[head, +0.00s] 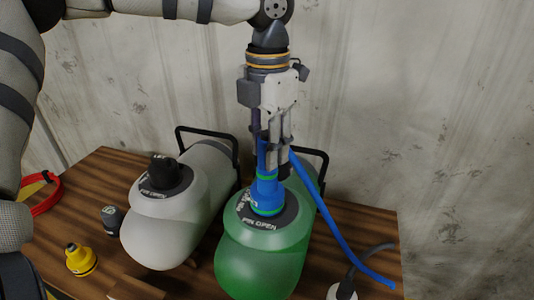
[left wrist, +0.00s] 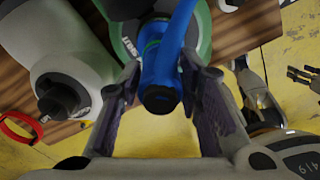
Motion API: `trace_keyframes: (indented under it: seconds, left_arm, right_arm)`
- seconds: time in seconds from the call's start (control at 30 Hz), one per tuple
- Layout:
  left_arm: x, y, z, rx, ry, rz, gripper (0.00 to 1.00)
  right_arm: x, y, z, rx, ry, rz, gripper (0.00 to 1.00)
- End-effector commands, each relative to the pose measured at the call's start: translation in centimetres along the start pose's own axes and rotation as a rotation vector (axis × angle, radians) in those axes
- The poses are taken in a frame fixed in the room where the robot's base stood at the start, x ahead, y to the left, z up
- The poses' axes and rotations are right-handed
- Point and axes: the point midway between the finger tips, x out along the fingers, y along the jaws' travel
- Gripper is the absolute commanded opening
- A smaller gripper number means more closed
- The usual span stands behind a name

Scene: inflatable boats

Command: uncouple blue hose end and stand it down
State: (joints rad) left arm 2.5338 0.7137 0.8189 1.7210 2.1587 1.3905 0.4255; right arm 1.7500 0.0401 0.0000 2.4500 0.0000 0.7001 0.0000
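The blue hose end (head: 266,188) stands upright on the top fitting of the green tank (head: 262,262). The blue hose (head: 335,228) runs from it down to the right. My left gripper (head: 270,165) points down over the hose end from above. The hose end's dark tip faces the camera there. The fingers look open, and contact is not clear.
A pale grey tank (head: 165,225) with a black top fitting (head: 168,172) lies left of the green one. A dark hose (head: 365,260) lies at the right. The wall (head: 420,110) is close behind.

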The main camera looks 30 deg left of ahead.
Motion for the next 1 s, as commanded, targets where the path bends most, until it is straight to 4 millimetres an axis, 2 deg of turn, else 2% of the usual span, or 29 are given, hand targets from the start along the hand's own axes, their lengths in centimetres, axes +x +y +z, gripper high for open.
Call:
trace_keyframes:
  seconds: [0.03,0.1,1.0]
  left_arm:
    - [0.0,0.0,0.0,0.000,0.000,0.000,0.14]
    - [0.0,0.0,0.0,0.000,0.000,0.000,0.00]
    - [-1.4,0.0,0.0,0.000,-0.001,0.001,0.00]
  right_arm:
    - [0.0,0.0,0.0,0.000,0.000,0.000,0.50]
    - [0.0,0.0,0.0,0.000,0.000,0.000,0.50]
    - [0.0,0.0,0.0,0.000,0.000,0.000,0.50]
